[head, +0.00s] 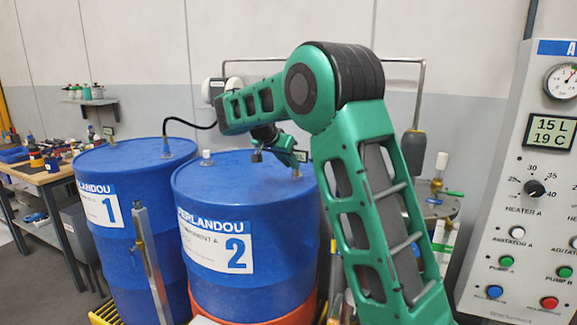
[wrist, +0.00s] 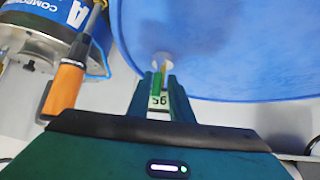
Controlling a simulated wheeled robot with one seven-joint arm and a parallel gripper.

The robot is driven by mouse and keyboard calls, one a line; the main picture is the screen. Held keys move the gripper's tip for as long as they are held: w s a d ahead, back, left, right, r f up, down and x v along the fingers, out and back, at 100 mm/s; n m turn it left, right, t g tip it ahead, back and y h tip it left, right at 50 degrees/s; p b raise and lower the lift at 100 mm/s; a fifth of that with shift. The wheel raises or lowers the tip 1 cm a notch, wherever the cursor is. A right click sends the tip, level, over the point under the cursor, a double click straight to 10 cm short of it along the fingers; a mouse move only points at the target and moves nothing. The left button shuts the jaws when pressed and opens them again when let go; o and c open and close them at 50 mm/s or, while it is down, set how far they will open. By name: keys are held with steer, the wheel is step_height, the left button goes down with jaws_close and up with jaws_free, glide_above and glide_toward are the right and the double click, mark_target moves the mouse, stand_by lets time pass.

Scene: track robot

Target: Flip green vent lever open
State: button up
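My gripper (head: 284,146) is low over the top of the blue drum marked 2 (head: 190,185). In the wrist view its two dark green fingers (wrist: 159,82) stand a little apart. A small bright green piece (wrist: 156,84), which looks like the vent lever, shows between them, with a brass-coloured part (wrist: 165,72) beside it. Whether the fingers touch or grip the green piece cannot be told. In the head view my arm and gripper hide most of this spot.
Blue drum 1 (head: 135,160) stands to the left with a black hose in its top. A control panel (head: 510,190) is at the right. Valves with green handles (head: 447,193) stand behind my arm. An orange-handled tool (wrist: 64,90) shows in the wrist view. A workbench (head: 40,174) is far left.

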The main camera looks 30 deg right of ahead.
steer(key=v, duration=1)
steer(key=shift+a+r, duration=0.2)
steer(key=shift+a, duration=0.1)
steer(key=s+d+f+n+g+y, duration=0.15)
steer(key=s+d+f, duration=0.3)
steer(key=s, duration=0.55)
steer(key=s+d+f+n+g+y, duration=0.1)
steer(key=s+d+f+y, duration=0.3)
steer(key=s, duration=0.6)
steer(key=s+a+f+n+y, duration=0.1)
steer(key=s+f, duration=0.3)
steer(key=s, duration=0.4)
steer(key=s+a+f+n+g, duration=0.1)
steer(key=s+a+f, duration=0.2)
steer(key=s, duration=0.6)
steer(key=s+a+f+n+y, duration=0.1)
steer(key=s+a+f, duration=0.1)
steer(key=s+f, duration=0.3)
steer(key=s, duration=0.4)
steer(key=shift+a+n+y, duration=0.3)
steer(key=shift+n+y, duration=0.05)
steer(key=shift+s+g, duration=0.1)
steer(key=shift+g, duration=0.15)
